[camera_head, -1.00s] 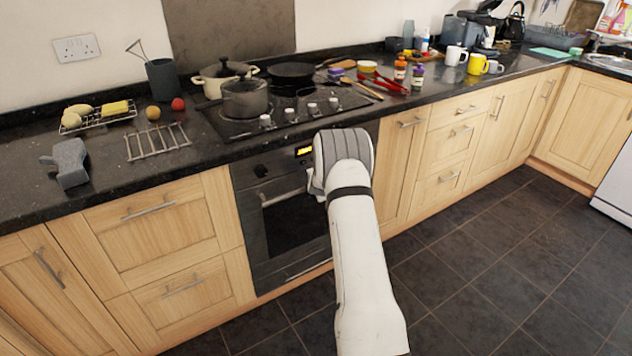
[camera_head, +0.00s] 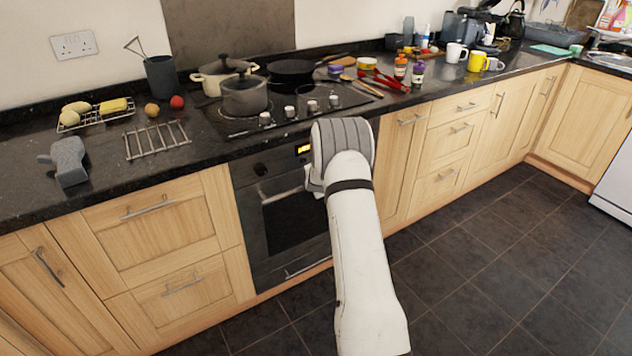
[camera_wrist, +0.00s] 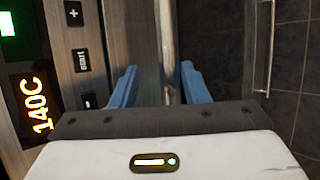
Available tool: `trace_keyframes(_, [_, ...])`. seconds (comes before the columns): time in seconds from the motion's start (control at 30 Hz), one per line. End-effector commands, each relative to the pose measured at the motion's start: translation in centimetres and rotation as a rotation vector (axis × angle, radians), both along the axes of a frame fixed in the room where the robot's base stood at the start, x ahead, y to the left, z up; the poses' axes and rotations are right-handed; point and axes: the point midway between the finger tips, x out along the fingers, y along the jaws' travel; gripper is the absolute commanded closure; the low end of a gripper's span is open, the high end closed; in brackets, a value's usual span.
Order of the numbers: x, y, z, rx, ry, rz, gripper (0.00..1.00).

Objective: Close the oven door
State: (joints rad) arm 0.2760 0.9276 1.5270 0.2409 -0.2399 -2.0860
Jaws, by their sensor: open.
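The oven (camera_head: 288,225) is built in under the hob, and its dark door stands upright and looks flush with the cabinet fronts. Its handle (camera_head: 282,196) runs across the upper door, with its right part hidden behind my arm. In the wrist view, a metal bar that looks like this handle (camera_wrist: 167,45) runs between the blue fingers of my gripper (camera_wrist: 158,86). The fingers are apart, one on each side of the bar; whether either touches it is unclear. In the head view my arm hides the fingers.
The oven's lit display (camera_wrist: 40,105) reads 140C beside buttons. Pots (camera_head: 245,95) stand on the hob above. A wire rack (camera_head: 156,138) and a grey object (camera_head: 68,160) lie on the counter at left. The tiled floor (camera_head: 470,270) at right is clear.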

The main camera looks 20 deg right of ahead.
Motion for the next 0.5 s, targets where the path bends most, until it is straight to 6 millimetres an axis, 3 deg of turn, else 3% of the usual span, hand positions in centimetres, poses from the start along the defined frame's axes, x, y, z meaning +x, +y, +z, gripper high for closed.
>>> trace_keyframes(0.23, [-3.0, 1.1, 2.4, 0.002, 0.002, 0.0, 0.59])
trace_keyframes(0.5, [-4.1, 1.4, 3.1, 0.002, 0.001, -0.002, 0.59])
